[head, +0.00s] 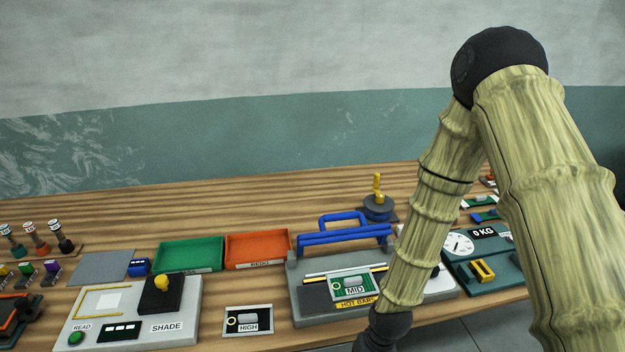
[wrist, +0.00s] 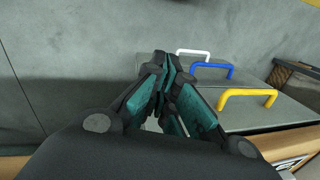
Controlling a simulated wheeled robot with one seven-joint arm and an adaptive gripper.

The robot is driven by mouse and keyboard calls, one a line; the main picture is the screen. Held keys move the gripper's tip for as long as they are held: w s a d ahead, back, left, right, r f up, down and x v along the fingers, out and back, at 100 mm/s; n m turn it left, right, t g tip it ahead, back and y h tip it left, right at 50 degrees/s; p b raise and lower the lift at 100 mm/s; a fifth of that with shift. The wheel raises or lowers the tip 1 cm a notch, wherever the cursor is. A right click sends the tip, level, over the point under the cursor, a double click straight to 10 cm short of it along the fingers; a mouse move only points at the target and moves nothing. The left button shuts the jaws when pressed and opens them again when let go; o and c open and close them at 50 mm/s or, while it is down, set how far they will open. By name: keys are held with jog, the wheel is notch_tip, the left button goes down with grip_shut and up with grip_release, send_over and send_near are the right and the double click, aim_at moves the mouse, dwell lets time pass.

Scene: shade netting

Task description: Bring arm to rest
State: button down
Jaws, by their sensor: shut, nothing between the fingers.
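My gripper (wrist: 166,68) shows in the wrist view with its dark fingers and teal pads drawn together at the tips. Nothing shows between them. It points down past the table's edge toward grey floor and a grey cabinet top. In the head view my bamboo-patterned arm rises on the right, bends at a dark elbow and comes down in front of the table. The gripper itself is out of the head view, below its lower edge.
The wooden table (head: 150,222) holds a hot bar machine (head: 300,285), a shade reader (head: 185,310), a green tray (head: 190,256), an orange tray (head: 258,249) and a scale (head: 455,268). Grey drawers with white (wrist: 193,52), blue (wrist: 212,67) and yellow (wrist: 247,92) handles lie near my fingers.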

jog(key=s+d+f+h, duration=0.1)
jog(key=s+d+f, duration=0.4)
jog(key=s, duration=0.4)
jog(key=s+d+f+h+b, duration=0.1)
jog(key=s+d+f, duration=0.5)
jog(key=s, duration=0.3)
jog(key=shift+s+f+m+t, duration=0.2)
jog(key=shift+f+m+t, duration=0.15)
jog(key=shift+f, duration=0.3)
